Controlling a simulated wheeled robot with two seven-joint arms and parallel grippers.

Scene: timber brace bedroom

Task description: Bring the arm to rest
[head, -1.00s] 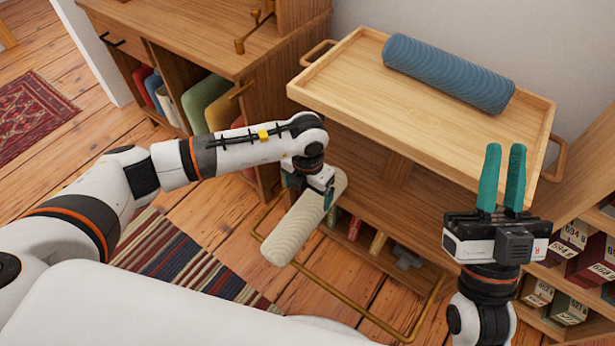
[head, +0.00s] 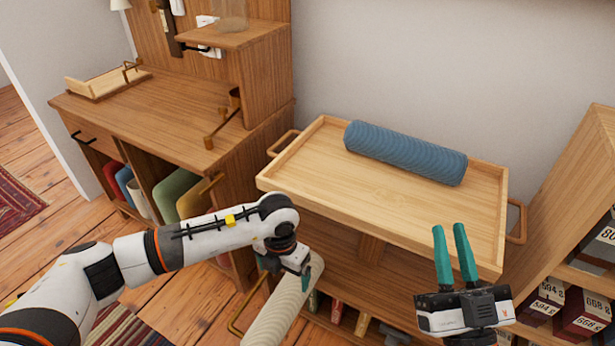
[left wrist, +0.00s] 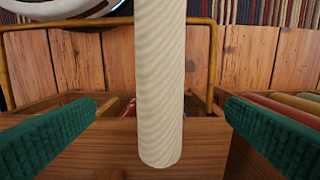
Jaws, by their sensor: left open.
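My left arm comes in from the left, and its gripper (head: 291,272) is low in front of the wooden cart, at the upper end of a cream ribbed roll (head: 285,303). In the left wrist view the teal fingers stand wide apart, with the cream roll (left wrist: 161,85) between them in the picture and a gap on each side. My right gripper (head: 451,230) points up in front of the cart's right part, its two teal fingers apart with nothing between them.
A blue ribbed roll (head: 405,152) lies in the cart's top tray (head: 330,190). A wooden desk (head: 150,105) stands at the left, and a shelf with labelled boxes (head: 580,307) at the right. A brass rail (left wrist: 215,60) runs near the cream roll. Plank floor shows at left.

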